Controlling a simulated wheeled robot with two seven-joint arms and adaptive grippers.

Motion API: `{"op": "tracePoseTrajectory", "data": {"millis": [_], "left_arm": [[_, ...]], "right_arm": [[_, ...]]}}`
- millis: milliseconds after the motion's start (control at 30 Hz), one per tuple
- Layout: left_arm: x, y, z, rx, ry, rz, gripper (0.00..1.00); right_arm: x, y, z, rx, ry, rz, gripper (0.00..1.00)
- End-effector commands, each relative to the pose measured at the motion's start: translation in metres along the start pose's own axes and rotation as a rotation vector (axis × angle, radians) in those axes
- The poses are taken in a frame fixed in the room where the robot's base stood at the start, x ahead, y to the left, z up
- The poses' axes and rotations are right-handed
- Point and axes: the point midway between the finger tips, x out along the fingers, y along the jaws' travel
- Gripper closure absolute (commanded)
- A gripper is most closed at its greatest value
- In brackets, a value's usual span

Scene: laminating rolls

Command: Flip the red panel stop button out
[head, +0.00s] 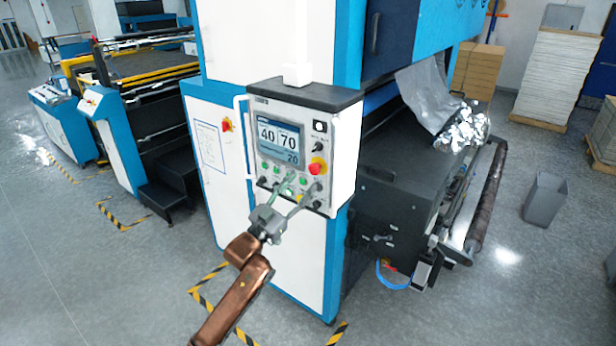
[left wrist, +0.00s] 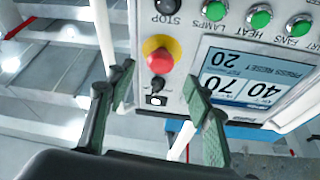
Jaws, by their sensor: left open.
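The red panel stop button (head: 316,167) sits on a yellow collar at the right side of the grey control panel (head: 262,178). In the left wrist view the button (left wrist: 160,61) shows upside down, between the fingertips in the picture. My left gripper (head: 304,186) is open and empty in front of the panel's lower part, just below the button in the head view. In the left wrist view its two green-padded fingers (left wrist: 157,74) are spread apart. I cannot tell whether a finger touches the panel. My right gripper is not in view.
A screen (head: 279,141), several green buttons and a black key switch (left wrist: 158,86) surround the stop button. Another red switch (head: 227,125) is on the white cabinet to the left. A white rail runs along the panel's left edge. The floor in front is clear.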

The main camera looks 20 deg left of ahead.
Motion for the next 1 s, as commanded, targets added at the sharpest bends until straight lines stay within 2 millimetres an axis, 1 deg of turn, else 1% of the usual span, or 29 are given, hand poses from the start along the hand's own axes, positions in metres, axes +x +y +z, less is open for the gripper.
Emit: {"op": "tracePoseTrajectory", "data": {"millis": [33, 200, 300, 400, 533, 900, 967, 1000], "left_arm": [[-0.012, 0.0, 0.001, 0.001, -0.002, 0.0, 0.53], [-0.043, 0.0, 0.001, 0.001, -0.002, 0.0, 0.53], [-0.055, 0.0, 0.001, 0.001, -0.002, 0.0, 0.53], [-0.062, 0.0, 0.001, 0.0, -0.001, 0.0, 0.53], [-0.065, 0.0, 0.0, 0.0, 0.001, 0.001, 0.53], [-0.064, 0.001, 0.0, 0.0, 0.0, 0.001, 0.53], [-0.065, 0.0, 0.004, -0.001, -0.005, -0.001, 0.53], [-0.067, -0.001, 0.011, -0.003, -0.013, -0.005, 0.53]], "right_arm": [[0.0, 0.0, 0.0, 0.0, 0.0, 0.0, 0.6], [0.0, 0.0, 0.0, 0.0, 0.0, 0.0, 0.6], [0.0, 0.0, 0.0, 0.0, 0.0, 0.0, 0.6], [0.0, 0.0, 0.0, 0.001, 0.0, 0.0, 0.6], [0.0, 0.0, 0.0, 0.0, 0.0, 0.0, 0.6], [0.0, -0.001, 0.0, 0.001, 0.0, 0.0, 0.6], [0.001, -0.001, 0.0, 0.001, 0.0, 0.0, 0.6], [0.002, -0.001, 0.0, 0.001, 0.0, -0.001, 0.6]]}}
